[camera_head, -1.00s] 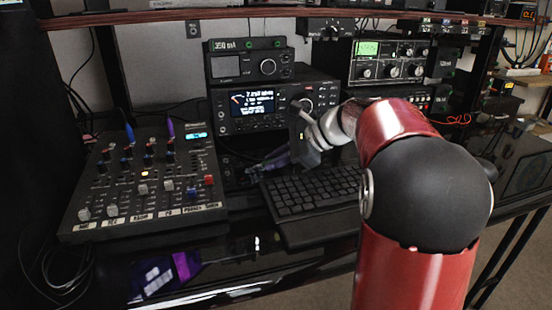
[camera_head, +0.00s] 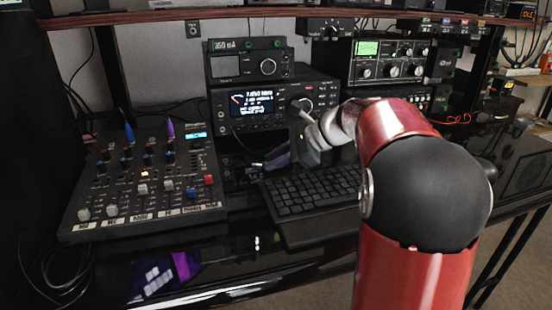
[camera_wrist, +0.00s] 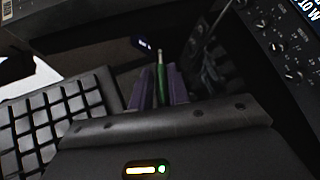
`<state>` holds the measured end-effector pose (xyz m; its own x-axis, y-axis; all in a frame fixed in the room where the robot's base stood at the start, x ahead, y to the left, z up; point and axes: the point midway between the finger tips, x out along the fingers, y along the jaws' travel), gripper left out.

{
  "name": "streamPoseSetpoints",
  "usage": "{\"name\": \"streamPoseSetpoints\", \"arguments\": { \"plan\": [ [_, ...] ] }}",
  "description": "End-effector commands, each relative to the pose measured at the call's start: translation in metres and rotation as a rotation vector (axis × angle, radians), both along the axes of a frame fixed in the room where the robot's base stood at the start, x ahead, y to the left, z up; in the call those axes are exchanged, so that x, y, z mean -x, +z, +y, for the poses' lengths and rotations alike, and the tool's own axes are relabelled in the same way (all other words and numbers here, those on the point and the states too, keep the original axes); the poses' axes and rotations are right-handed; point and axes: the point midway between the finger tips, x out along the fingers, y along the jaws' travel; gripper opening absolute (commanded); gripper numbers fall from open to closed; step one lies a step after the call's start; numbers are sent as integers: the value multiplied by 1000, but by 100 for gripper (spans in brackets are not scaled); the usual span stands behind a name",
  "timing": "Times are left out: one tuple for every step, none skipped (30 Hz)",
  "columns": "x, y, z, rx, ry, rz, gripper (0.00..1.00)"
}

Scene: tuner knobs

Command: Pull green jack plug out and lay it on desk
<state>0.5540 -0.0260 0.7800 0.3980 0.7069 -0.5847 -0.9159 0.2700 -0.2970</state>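My gripper (camera_wrist: 160,86) has purple fingers and is shut on the green jack plug (camera_wrist: 161,82) in the wrist view. The plug's bare metal tip points away from my gripper and is in plain sight, clear of any socket. In the head view my gripper (camera_head: 276,158) is low in front of the radio stack, just above and behind the keyboard. The plug is only a small pale tip left of the fingers there. The black glossy desk (camera_head: 225,258) lies below; the socket is not clearly visible.
The keyboard (camera_head: 305,192) lies close under my gripper and also shows in the wrist view (camera_wrist: 50,110). A mixer (camera_head: 145,185) stands to the left, the radio (camera_head: 270,108) behind.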

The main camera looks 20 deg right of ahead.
Motion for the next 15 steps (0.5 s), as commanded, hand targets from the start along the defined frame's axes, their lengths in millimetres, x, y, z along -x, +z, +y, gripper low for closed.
{"name": "streamPoseSetpoints", "arguments": {
  "plan": [
    [3,-6,1,2,10,21,32],
    [3,-5,1,2,10,21,32],
    [3,-3,1,2,10,20,33],
    [3,-2,1,2,10,20,35],
    [3,0,1,2,10,20,36],
    [3,1,1,2,11,20,36],
    [3,3,1,2,10,19,36],
    [3,4,1,2,10,19,36],
    [3,6,1,2,10,18,36],
    [3,7,1,1,9,17,36],
    [3,9,1,1,8,16,36],
    [2,11,1,2,8,15,36],
    [2,12,1,2,8,14,36],
    [2,14,1,2,7,13,36],
    [2,16,1,2,7,12,36]
  ]
}}
